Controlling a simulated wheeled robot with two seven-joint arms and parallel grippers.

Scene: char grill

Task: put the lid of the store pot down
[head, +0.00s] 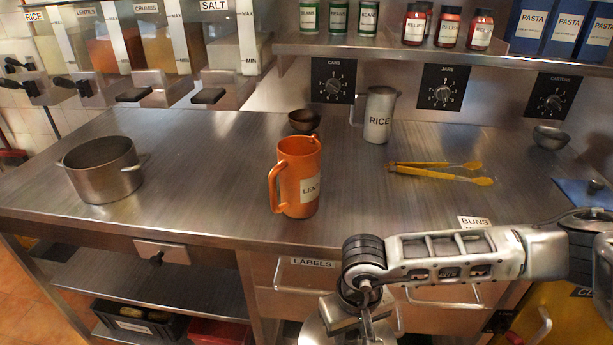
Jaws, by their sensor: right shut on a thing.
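My right gripper (367,312) is at the bottom of the head view, in front of the counter's front edge, pointing down. It is shut on the lid (314,331), a round grey steel disc partly cut off by the picture's lower edge and partly hidden by the gripper. An open steel pot (103,181) with two side handles stands uncovered on the left of the counter. I cannot tell whether it is the store pot. My left gripper is out of view.
The steel counter (210,185) is clear between the pot and an orange lentils jug (299,180). A rice jug (379,116), a small dark bowl (304,120), yellow tongs (440,173) and a grey bowl (550,137) stand behind or to the right. Dispensers (160,55) overhang the back left.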

